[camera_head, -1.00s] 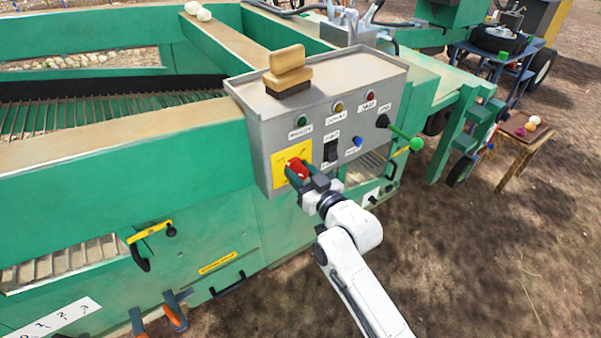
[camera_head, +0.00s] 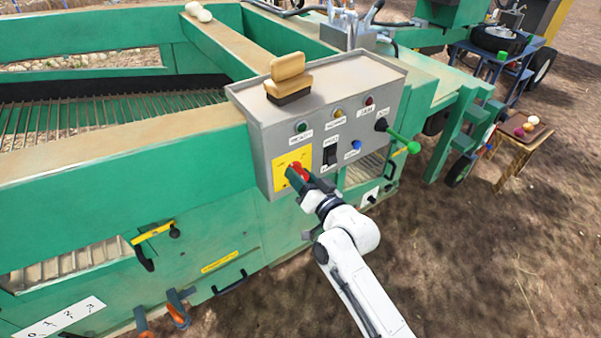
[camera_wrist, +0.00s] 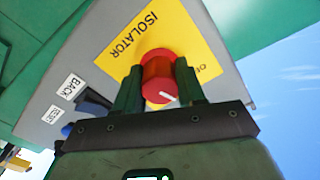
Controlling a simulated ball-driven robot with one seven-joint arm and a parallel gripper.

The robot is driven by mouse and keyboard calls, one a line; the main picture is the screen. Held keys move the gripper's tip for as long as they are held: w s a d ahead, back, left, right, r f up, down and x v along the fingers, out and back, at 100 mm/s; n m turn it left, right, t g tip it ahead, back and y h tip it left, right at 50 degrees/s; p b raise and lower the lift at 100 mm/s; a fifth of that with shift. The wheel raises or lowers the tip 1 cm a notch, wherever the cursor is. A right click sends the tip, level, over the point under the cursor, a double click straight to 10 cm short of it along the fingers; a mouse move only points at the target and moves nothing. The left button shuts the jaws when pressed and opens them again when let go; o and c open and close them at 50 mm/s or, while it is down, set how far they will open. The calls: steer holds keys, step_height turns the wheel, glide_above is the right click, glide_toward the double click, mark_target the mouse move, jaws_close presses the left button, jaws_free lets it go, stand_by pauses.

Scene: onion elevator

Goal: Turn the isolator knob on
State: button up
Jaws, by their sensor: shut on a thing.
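A white pointer line on the knob slants toward the lower right there. My gripper (camera_wrist: 158,88) is shut on the knob, one green finger on each side. In the head view the knob (camera_head: 298,171) is at the lower left of the grey control box (camera_head: 262,125), partly hidden by my gripper (camera_head: 299,180).
A black rocker switch (camera_head: 331,153), a blue button (camera_head: 356,145) and a green-tipped lever (camera_head: 403,141) are close by on the box. A brush (camera_head: 288,75) stands on top. Bare soil is open at lower right.

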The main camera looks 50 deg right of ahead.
steer(key=m+p, duration=0.2)
steer(key=m, duration=0.4)
steer(key=shift+r+m+p, duration=0.1)
steer(key=shift+m+p, duration=0.2)
steer(key=shift+p, duration=0.1)
steer(key=m+p, duration=0.1)
steer(key=m, duration=0.4)
steer(key=shift+p, duration=0.4)
steer(key=shift+m, duration=0.4)
steer(key=o, duration=1)
steer(key=shift+o, duration=0.2)
steer(key=b+v, duration=0.2)
steer(key=v, duration=0.8)
steer(key=shift+s, duration=0.4)
steer(key=shift+a, duration=0.1)
